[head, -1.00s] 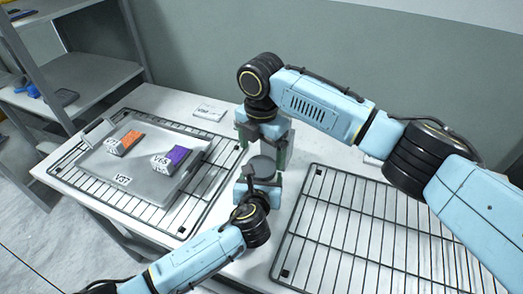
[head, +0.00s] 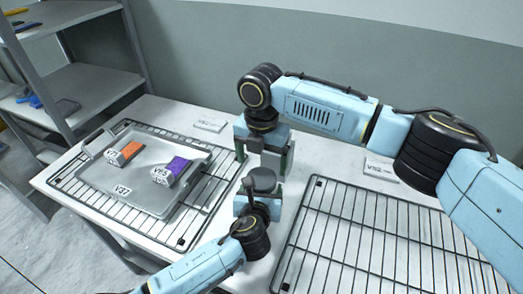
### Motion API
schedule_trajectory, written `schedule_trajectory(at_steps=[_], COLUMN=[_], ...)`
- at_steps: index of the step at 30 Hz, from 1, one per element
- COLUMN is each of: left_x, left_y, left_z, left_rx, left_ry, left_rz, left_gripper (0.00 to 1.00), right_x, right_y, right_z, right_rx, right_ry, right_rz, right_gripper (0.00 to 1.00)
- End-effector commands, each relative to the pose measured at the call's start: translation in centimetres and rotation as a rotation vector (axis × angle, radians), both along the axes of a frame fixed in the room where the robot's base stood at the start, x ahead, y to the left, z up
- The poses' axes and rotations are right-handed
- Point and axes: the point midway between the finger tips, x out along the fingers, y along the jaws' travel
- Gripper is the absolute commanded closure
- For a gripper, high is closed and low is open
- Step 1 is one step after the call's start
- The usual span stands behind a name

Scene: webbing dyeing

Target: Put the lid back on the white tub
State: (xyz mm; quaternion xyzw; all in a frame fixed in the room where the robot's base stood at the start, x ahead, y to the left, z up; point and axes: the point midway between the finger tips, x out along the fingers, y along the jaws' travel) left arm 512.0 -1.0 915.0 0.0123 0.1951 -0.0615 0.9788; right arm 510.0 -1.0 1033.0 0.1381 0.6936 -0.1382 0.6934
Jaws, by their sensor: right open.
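A dark grey round piece (head: 262,178) shows just in front of my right gripper and above my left wrist; I cannot tell whether it is the lid or what lies under it. No clear white tub shows; the arms hide that spot. My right gripper (head: 265,156) points down, open, with its dark fingers spread just behind the dark piece. My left gripper (head: 260,193) comes from the lower left and is close to the dark piece. Its fingers are mostly hidden, so its jaw state and any contact do not show.
A grey tray (head: 190,188) with orange and purple labelled blocks stands on a wire rack (head: 213,195) at left. An empty wire rack (head: 365,240) lies at right. Small labels lie at the back of the white table. Grey shelves (head: 100,85) stand at the far left.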

Motion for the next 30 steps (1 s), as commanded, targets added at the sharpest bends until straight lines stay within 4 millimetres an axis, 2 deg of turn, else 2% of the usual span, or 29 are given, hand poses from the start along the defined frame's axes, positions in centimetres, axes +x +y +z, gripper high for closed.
schedule_trajectory(at_steps=[3,9,21,30], left_x=[0.0,0.0,0.0,0.0], left_y=[0.1,0.1,0.1,0.1], left_z=[-0.1,-0.1,-0.1,-0.1], left_rx=[0.003,0.003,0.003,0.003], left_ry=[0.001,0.001,0.001,0.001], left_rz=[0.001,0.001,0.001,0.001], left_gripper=[0.89,0.89,0.89,0.89], right_x=[-0.1,0.0,0.0,0.0], right_y=[0.0,0.0,0.1,0.0], right_z=[-2.0,-4.4,-5.0,-5.0], right_rx=[-0.001,-0.001,0.001,0.001], right_ry=[0.003,0.001,-0.001,0.0], right_rz=[0.0,0.001,0.001,0.001], right_gripper=[0.13,0.13,0.13,0.51])
